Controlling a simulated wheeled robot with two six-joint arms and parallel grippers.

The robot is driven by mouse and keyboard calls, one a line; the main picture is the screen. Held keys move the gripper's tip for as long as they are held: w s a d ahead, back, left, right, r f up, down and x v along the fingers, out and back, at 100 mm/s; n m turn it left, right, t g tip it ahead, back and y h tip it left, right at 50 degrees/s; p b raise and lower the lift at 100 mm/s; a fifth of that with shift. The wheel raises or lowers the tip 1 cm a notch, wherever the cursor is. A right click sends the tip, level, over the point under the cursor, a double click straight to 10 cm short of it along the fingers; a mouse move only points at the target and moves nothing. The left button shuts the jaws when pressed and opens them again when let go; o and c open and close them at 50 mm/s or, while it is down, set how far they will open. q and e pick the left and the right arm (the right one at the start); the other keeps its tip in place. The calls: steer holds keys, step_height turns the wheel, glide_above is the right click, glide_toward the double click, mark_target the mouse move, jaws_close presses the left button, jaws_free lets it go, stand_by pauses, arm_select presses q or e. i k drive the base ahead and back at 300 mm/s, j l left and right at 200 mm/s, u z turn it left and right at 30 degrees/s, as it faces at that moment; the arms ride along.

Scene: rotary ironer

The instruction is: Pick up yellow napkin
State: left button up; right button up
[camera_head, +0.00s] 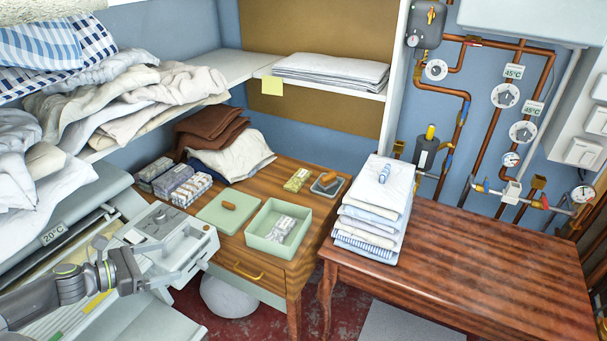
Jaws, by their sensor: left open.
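My left gripper (128,272) comes in from the lower left on its grey arm, over the ironer's front. It is open, with nothing seen between its fingers. No cloth is clearly a yellow napkin. A pale cream-yellow cloth (103,231) shows partly at the ironer, just above my gripper and largely hidden. A cream folded cloth (238,157) lies at the back of the wooden desk, beside brown cloths (207,130). A small flat yellow square (271,86) hangs at the shelf edge. My right gripper is not in view.
The ironer's control box (163,222) stands right of my gripper. The wooden desk (262,258) holds a green open box (254,238), its lid (228,212) and small packs (176,181). Folded linen (372,222) is stacked on the right table (480,265), whose right part is clear.

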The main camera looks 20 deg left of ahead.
mark_target(297, 181)
steer(key=i, duration=1.65)
